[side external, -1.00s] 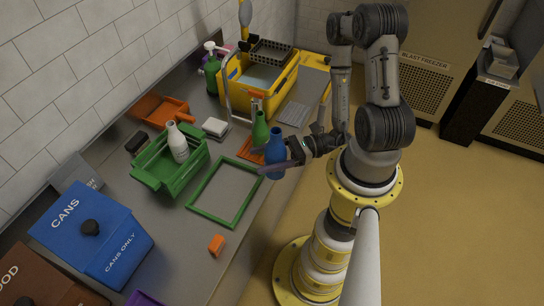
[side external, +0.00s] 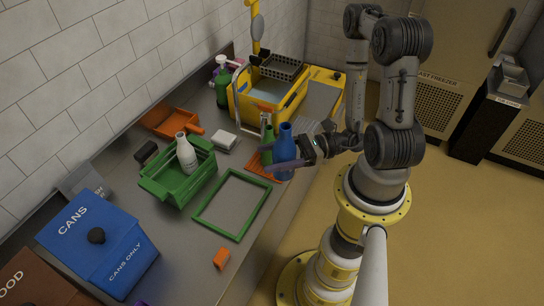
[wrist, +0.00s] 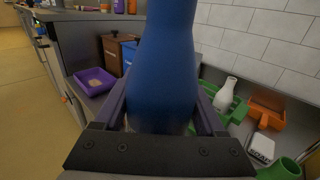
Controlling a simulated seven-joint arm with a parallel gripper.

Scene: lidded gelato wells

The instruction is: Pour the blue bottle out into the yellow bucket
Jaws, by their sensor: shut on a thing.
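The blue bottle (side external: 284,148) is upright in my gripper (side external: 281,166), which is shut around its body. In the wrist view the blue bottle (wrist: 163,75) fills the middle, between the two fingers of my gripper (wrist: 162,105). The bottle's mouth is cut off at the top there. The yellow bucket (side external: 293,110) stands at the far end of the counter, behind the bottle in the side view. A grey tray sits across its rim and a pale surface shows inside. The bottle is apart from the bucket.
A metal faucet-like bar (side external: 237,85) rises by the bucket's near side. The green crate (side external: 160,188) holds a white bottle (side external: 186,153). A green frame (side external: 238,237) lies flat nearby.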

